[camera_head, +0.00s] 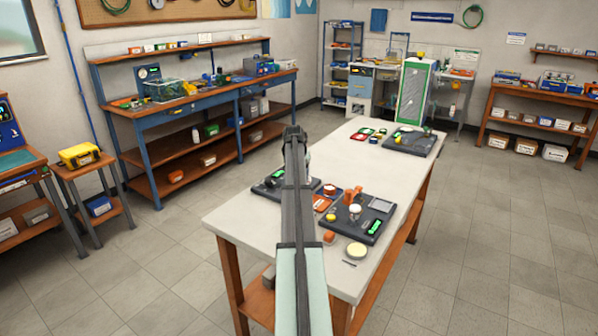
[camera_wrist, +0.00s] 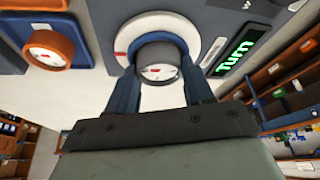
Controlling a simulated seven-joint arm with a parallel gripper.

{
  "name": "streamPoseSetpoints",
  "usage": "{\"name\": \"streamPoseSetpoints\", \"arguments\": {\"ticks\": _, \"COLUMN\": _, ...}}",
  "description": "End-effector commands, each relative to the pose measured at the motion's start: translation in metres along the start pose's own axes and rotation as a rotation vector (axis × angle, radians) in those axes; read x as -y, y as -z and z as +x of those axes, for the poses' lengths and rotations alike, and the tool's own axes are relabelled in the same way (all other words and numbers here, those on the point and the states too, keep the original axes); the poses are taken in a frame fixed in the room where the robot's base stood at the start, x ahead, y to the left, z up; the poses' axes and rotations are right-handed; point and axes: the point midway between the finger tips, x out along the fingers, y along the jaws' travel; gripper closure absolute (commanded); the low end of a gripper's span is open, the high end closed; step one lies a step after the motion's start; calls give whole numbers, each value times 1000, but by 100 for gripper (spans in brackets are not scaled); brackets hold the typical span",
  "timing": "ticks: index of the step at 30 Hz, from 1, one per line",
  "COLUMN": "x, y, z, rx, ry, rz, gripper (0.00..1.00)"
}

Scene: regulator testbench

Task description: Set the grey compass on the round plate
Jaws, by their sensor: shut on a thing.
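In the wrist view the grey compass (camera_wrist: 157,70), a dark grey round body with a white face and red marks, sits between the two blue fingers of my gripper (camera_wrist: 159,80). My gripper is shut on it. In the head view my arm hides the gripper, the compass and this plate.
In the head view the white table (camera_head: 235,218) carries another dark board (camera_head: 381,210) and a cream disc (camera_head: 357,250). The table's near left corner is clear.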

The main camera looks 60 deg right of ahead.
Motion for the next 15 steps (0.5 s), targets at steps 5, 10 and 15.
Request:
{"name": "streamPoseSetpoints", "arguments": {"ticks": 5, "x": 0, "y": 0, "z": 1, "rx": 0, "ry": 0, "rz": 0, "gripper": 40}}
{"name": "streamPoseSetpoints", "arguments": {"ticks": 10, "x": -1, "y": 0, "z": 1, "rx": 0, "ry": -3, "rz": 0, "gripper": 24}}
{"name": "streamPoseSetpoints", "arguments": {"ticks": 15, "x": -3, "y": 0, "z": 1, "rx": 0, "ry": -7, "rz": 0, "gripper": 19}}
